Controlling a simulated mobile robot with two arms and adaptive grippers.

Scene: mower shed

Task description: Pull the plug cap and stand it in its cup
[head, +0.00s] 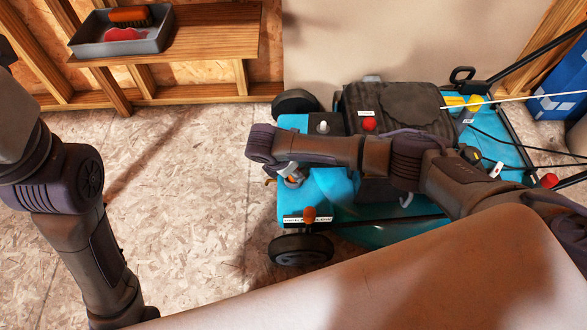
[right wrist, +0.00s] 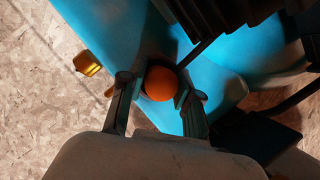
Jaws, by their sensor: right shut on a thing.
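A teal mower (head: 345,195) with a black engine stands at the right in the head view. My right gripper (head: 290,176) reaches down to its front left part. In the right wrist view my right gripper (right wrist: 160,88) is shut on a round orange cap (right wrist: 161,84), with a finger on either side. The cap also shows in part under the gripper in the head view (head: 292,180). I cannot tell whether it is seated or pulled free. I cannot make out a cup for it. My left arm comes in from the left; its gripper is out of view.
A brass fitting (right wrist: 87,63) sits just left of the gripper in the wrist view. An orange-brown knob (head: 310,214), a pale knob (head: 322,127) and a red knob (head: 369,124) stand on the mower. A wooden shelf (head: 210,40) holds a grey tray (head: 90,48). Floor at left is clear.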

